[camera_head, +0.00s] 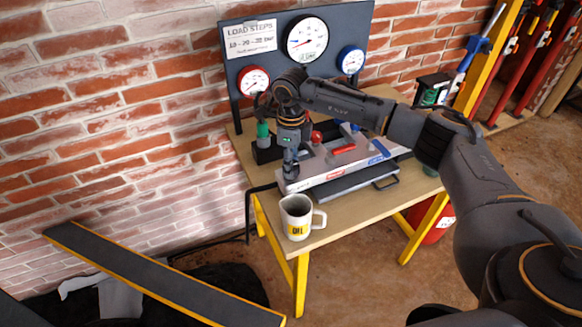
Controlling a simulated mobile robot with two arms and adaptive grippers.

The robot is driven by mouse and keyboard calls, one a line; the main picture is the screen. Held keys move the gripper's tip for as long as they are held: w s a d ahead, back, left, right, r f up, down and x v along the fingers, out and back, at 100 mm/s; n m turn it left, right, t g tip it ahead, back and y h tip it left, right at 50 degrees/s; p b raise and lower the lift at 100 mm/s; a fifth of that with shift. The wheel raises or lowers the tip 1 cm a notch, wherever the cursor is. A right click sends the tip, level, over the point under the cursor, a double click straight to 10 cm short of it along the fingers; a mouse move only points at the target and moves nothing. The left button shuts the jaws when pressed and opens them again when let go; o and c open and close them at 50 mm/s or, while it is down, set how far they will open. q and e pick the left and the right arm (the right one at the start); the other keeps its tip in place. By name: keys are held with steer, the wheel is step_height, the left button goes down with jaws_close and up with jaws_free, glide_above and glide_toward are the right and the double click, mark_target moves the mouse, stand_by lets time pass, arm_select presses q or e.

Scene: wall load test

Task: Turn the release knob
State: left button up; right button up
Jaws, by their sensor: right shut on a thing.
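A grey pump unit (325,177) lies on the wooden table. It has a red part (316,136) on top, a red-handled tool (343,148) and a blue-handled tool (381,149). My right gripper (290,173) points down at the unit's left end. Its fingers are shut on the release knob, which they hide almost wholly. I cannot tell how far the knob is turned. My left gripper is not in view.
A white mug (297,217) stands at the table's (350,208) front left corner, close to my right gripper. A gauge board (268,62) with several dials stands behind. A dark beam with yellow edges (160,275) slants across the lower left. Tools hang at the right.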

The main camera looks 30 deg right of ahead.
steer(key=shift+n+b, duration=0.5)
steer(key=shift+n, duration=0.5)
steer(key=o, duration=1.1)
steer(key=shift+o, duration=0.2)
steer(key=shift+r, duration=0.15)
step_height(320, 180, up, 12)
steer(key=shift+w+f, duration=0.1)
steer(key=shift+f, duration=0.1)
